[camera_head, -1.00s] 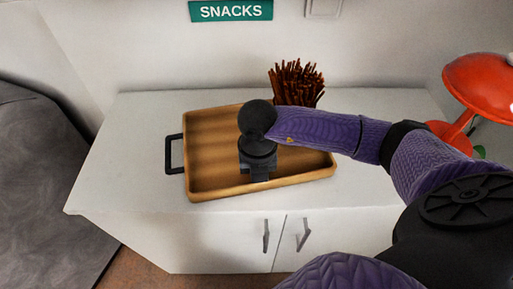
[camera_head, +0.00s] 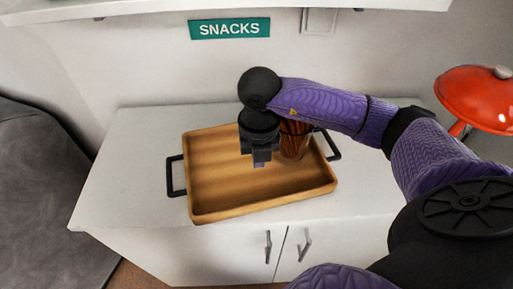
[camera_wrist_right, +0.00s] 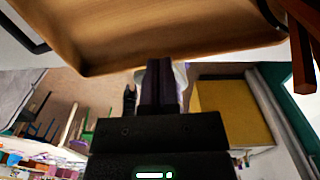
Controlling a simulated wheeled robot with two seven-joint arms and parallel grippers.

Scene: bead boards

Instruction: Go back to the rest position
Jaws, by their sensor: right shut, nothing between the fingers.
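My right gripper (camera_head: 262,158) is shut and empty. In the head view it points down in front of the middle of the wooden tray (camera_head: 215,178). It also shows in the right wrist view (camera_wrist_right: 160,75), with its fingers together and the tray (camera_wrist_right: 190,40) beyond them. I see nothing between the fingers. My left gripper is not in view.
The tray has dark handles and lies on a white cabinet (camera_head: 120,180). A red mushroom-shaped thing (camera_head: 478,98) is at right. A shelf (camera_head: 200,8) runs above the SNACKS sign (camera_head: 229,25).

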